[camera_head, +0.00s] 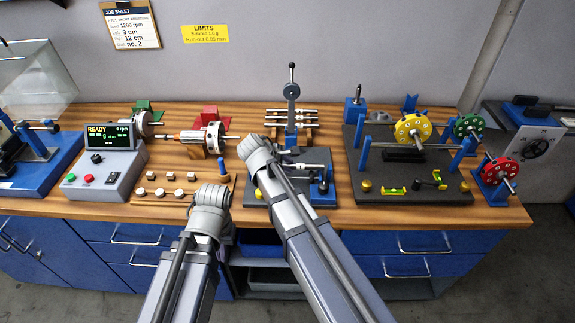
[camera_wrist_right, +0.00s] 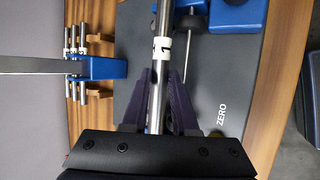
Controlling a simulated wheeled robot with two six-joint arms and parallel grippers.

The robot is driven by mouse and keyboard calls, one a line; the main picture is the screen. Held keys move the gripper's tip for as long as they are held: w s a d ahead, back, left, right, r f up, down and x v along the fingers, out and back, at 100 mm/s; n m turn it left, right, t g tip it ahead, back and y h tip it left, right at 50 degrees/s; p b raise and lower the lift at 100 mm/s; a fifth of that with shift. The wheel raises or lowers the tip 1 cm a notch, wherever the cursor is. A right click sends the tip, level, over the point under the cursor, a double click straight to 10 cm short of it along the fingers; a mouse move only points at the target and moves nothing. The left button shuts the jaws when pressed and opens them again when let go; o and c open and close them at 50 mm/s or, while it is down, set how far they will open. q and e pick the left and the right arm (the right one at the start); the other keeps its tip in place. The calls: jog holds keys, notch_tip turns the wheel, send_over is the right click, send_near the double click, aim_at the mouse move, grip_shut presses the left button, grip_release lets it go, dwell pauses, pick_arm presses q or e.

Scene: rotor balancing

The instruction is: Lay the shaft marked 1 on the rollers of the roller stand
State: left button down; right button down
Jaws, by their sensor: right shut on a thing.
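My right gripper (camera_wrist_right: 160,100) is shut on a steel shaft (camera_wrist_right: 164,20) with a white band marked 1. In the head view the shaft (camera_head: 306,166) sticks out to the right of my right wrist (camera_head: 258,153), over a dark base plate (camera_head: 262,193) with blue supports, which I take for the roller stand. The plate (camera_wrist_right: 225,75) shows the word ZERO in the right wrist view. Rollers are not clear, and I cannot tell whether the shaft touches anything. My left gripper (camera_head: 212,192) is at the table's front edge; its fingers are hidden behind the wrist.
A larger dark plate (camera_head: 360,195) with a yellow disc (camera_head: 412,129) stands right. A control box (camera_head: 104,165) and wooden rails with small blocks lie left.

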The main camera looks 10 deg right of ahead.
jog(key=shift+f+b, duration=0.45)
jog(key=shift+f, duration=0.05)
jog(key=c, duration=0.6)
grip_release()
jog(key=shift+c, duration=0.4)
notch_tip(320, 180, up, 9)
jog(key=p, duration=0.9)
